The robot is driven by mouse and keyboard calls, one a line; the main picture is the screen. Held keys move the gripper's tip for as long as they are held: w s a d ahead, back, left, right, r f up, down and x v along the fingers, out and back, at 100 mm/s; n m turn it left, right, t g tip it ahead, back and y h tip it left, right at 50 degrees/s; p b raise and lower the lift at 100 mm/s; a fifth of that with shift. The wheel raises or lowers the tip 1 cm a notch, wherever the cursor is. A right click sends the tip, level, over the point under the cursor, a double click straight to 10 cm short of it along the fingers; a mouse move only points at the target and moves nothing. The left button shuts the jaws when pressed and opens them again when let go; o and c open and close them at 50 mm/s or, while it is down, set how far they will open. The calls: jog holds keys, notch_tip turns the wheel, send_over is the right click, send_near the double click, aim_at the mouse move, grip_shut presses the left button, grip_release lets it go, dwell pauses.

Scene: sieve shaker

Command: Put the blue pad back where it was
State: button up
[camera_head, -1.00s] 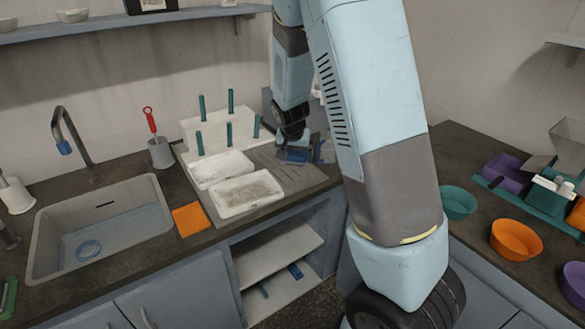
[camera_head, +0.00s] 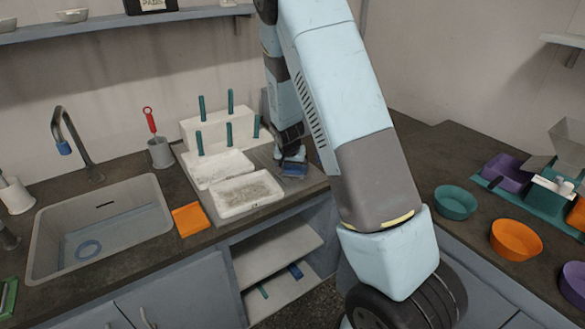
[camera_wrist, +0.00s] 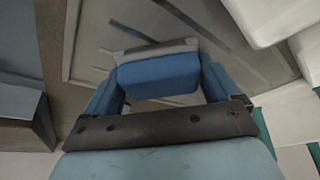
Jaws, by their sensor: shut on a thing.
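The blue pad (camera_wrist: 158,76) is a blue block with a grey layer along its far edge. In the wrist view it lies between the two blue fingers of my gripper (camera_wrist: 160,88), which is shut on it. In the head view my gripper (camera_head: 292,166) points down over the right part of the grey ribbed draining board (camera_head: 262,152). The pad is small there and hard to tell from the blue fingers. I cannot tell whether it touches the board.
Two white trays (camera_head: 247,211) and a white block with teal pegs (camera_head: 214,121) stand left of my gripper. An orange pad (camera_head: 189,217) lies by the sink (camera_head: 45,268). Bowls (camera_head: 456,202) stand on the right counter. An open shelf (camera_head: 277,253) is below.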

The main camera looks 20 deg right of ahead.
jog(key=shift+s+f, duration=0.1)
jog(key=shift+f, duration=0.15)
